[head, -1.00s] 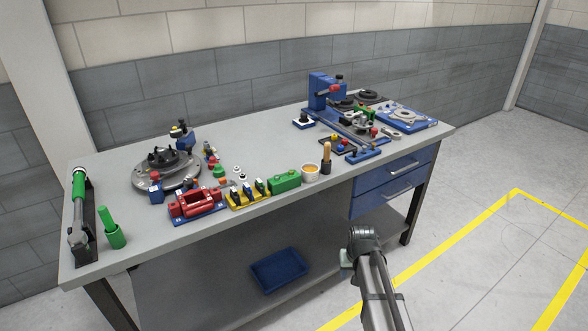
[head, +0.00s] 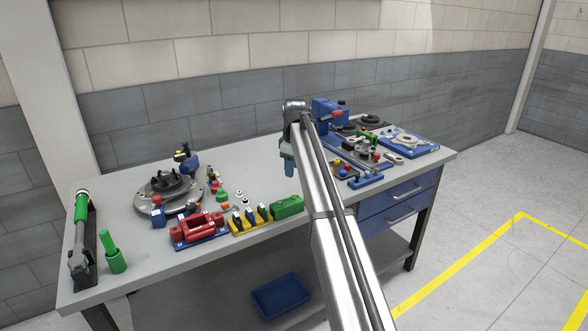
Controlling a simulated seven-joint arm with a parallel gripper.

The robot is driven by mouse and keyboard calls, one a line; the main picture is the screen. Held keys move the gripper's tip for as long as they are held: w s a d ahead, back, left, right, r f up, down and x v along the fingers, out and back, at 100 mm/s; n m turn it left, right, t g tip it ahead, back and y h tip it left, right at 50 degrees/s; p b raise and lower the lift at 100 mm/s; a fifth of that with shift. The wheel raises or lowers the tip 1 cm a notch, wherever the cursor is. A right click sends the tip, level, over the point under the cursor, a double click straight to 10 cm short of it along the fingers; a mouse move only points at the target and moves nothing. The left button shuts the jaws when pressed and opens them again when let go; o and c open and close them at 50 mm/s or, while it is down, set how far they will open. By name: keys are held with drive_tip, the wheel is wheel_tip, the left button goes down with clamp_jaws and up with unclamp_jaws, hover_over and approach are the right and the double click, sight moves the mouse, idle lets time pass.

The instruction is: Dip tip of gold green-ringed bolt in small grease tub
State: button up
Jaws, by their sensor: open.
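My gripper (head: 289,172) hangs over the workbench near its middle, pointing down, with its fingers small in the head view. It is open, and I see nothing held in it. The grease tub is not visible now; my arm covers the place where a small tub with a wooden-handled tool showed earlier. I cannot make out a gold bolt with a green ring. Several small parts, one of them green (head: 222,195), stand left of my gripper, too small to identify.
The grey workbench (head: 125,187) carries a red fixture (head: 198,227), a yellow rack (head: 249,225), a green box (head: 287,206) and a round flange fixture (head: 168,192). Blue fixtures (head: 415,140) crowd the right end.

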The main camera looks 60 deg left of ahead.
drive_tip(key=n, duration=0.4)
drive_tip(key=n+h, duration=0.2)
drive_tip(key=n, duration=0.5)
hover_over(294, 196)
drive_tip(key=shift+g, duration=0.4)
drive_tip(key=shift+f, duration=3)
drive_tip(key=shift+f, duration=0.35)
drive_tip(key=shift+f, duration=0.35)
drive_tip(key=shift+f, duration=0.7)
drive_tip(key=shift+f, duration=0.35)
drive_tip(key=shift+r, duration=0.15)
